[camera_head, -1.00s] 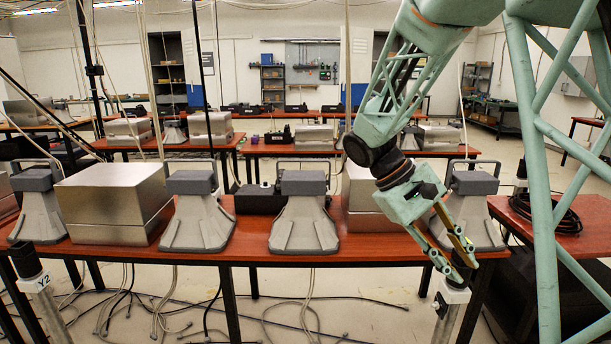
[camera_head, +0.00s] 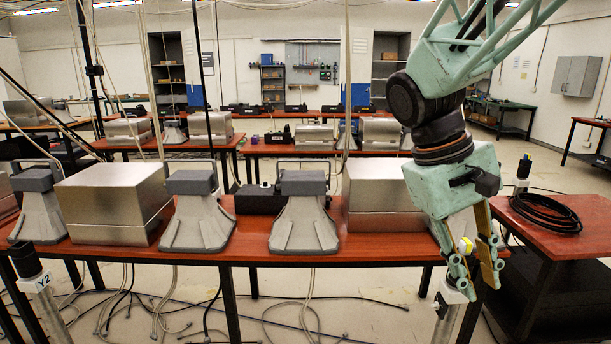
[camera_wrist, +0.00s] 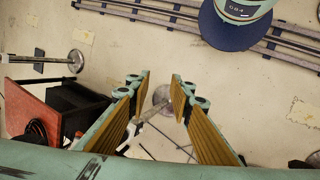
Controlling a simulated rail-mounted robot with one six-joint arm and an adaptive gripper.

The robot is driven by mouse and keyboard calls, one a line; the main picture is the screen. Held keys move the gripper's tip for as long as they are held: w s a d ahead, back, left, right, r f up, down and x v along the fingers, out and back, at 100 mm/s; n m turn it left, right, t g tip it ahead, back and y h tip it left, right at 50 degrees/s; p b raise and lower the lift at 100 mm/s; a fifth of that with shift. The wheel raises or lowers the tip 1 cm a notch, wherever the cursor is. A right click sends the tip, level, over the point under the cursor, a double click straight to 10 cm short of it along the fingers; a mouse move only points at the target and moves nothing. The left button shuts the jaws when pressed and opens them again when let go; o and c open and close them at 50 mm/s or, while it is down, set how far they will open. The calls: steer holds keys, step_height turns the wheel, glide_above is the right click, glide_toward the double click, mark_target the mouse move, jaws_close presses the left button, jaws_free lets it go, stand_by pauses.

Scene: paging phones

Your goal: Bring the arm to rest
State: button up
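My gripper (camera_head: 480,282) hangs at the lower right in the head view, fingers pointing down, in front of the right end of the red table (camera_head: 340,247). Its two fingers, with yellow-brown inner pads, stand apart. In the wrist view my gripper (camera_wrist: 160,77) shows a clear gap with nothing held; the floor and a post lie beyond it. In the head view my arm rises from the gripper to the upper right and hides the right end of the table and whatever stands there.
Grey paging phones (camera_head: 303,215) and metal boxes (camera_head: 112,203) stand on the table. A post (camera_head: 448,312) is close by the fingers, partly hidden. A side table (camera_head: 590,230) with coiled black cable (camera_head: 545,212) is at right. The floor in front has loose cables.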

steer(key=s+a+r+t+y, duration=0.1)
steer(key=s+a, duration=0.3)
steer(key=s, duration=0.5)
steer(key=s+a+r+m+t+y, duration=0.1)
steer(key=s+a+r+t+y, duration=0.1)
steer(key=s, duration=0.8)
steer(key=shift+a+r+m+t+y, duration=0.25)
steer(key=shift+a+t+y, duration=0.45)
steer(key=shift+a+t, duration=0.6)
steer(key=shift+a, duration=0.2)
